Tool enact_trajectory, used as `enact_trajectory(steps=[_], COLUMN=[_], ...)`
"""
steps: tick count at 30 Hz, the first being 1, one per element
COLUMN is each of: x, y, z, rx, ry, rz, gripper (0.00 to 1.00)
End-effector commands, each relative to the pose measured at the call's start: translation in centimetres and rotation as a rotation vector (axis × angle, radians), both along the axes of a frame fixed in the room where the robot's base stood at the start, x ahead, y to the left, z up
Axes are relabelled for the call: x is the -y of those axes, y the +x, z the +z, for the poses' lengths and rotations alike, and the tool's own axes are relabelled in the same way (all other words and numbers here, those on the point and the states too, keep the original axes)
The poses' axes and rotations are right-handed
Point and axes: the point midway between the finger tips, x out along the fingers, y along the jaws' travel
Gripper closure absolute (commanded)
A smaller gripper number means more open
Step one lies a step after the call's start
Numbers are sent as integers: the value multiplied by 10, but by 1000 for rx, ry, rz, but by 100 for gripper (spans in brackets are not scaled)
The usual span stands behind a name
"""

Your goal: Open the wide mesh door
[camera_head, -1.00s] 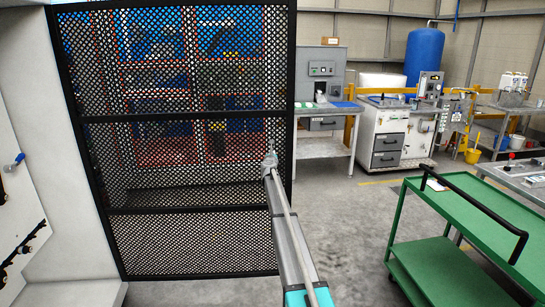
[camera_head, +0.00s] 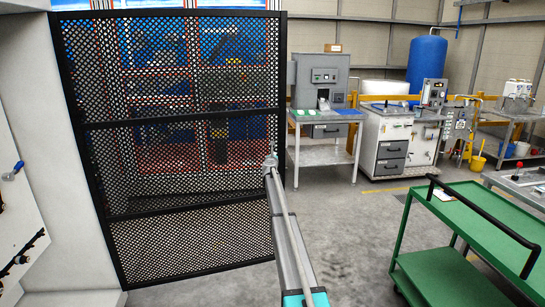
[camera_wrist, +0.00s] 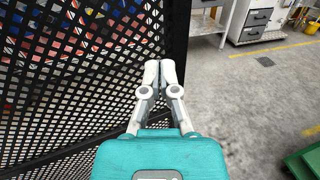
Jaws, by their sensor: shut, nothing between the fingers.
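The wide mesh door (camera_head: 180,118) is a black perforated panel with a dark frame and crossbars, filling the left half of the head view. Its lower edge slants, with the right side farther from me. My gripper (camera_head: 271,162) is by the door's right edge, overlapping it in the head view. In the wrist view my gripper (camera_wrist: 160,68) is shut and empty, its fingertips in front of or beside the door's upright edge bar (camera_wrist: 180,30). I cannot tell whether they touch it. No handle or latch shows clearly.
A white panel (camera_head: 35,90) stands at the left, with a blue-knobbed lever (camera_head: 14,170). A green trolley (camera_head: 440,270) stands at the right front. Benches and machines (camera_head: 395,140) line the back, before a blue tank (camera_head: 427,65). Grey floor (camera_head: 340,235) is open between door and trolley.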

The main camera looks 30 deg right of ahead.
Motion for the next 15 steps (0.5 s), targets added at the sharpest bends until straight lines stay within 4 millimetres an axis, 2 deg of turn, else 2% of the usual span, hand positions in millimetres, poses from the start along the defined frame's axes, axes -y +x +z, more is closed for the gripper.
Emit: enact_trajectory(steps=[11, 15], x=[-15, -20], y=[-28, -53], z=[-1, -1], rx=[-1, -1], ry=[0, -1], rz=[5, 4], gripper=[100, 100])
